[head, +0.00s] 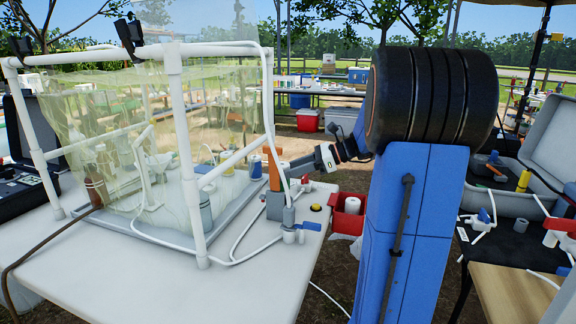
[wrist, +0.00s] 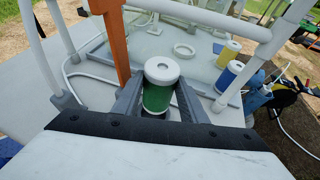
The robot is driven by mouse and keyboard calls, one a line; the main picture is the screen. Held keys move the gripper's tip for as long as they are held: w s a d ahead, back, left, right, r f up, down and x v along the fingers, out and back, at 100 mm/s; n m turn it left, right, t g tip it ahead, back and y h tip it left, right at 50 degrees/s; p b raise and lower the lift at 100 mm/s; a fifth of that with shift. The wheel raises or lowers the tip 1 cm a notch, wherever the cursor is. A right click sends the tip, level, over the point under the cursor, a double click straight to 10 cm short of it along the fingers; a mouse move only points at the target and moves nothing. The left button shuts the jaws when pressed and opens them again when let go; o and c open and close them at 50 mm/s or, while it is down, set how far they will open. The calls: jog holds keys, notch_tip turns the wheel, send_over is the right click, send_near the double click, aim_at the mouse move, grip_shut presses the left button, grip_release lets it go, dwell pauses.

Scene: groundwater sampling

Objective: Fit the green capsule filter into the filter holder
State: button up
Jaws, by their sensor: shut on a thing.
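The green capsule filter (wrist: 158,97) has a white top cap and sits upright between the two fingers of my gripper (wrist: 160,100) in the wrist view. My gripper is shut on it. A white ring (wrist: 184,50) lies flat beyond the filter.
The orange post (wrist: 112,42) stands close left of my gripper. A yellow capsule (wrist: 229,53) and a blue capsule (wrist: 229,76) stand to the right. White frame pipes (head: 183,150) and clear sheeting surround the work area. A white hose (head: 225,262) lies on the table (head: 120,290).

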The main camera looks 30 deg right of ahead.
aim_at(288, 189)
jog(key=shift+f, duration=0.9)
jog(key=shift+f, duration=2.2)
dwell(1.0)
jog(key=o, duration=1.1)
jog(key=shift+o, duration=0.2)
jog(key=shift+s+d, duration=0.1)
jog(key=v, duration=1.7)
jog(key=shift+d, duration=0.1)
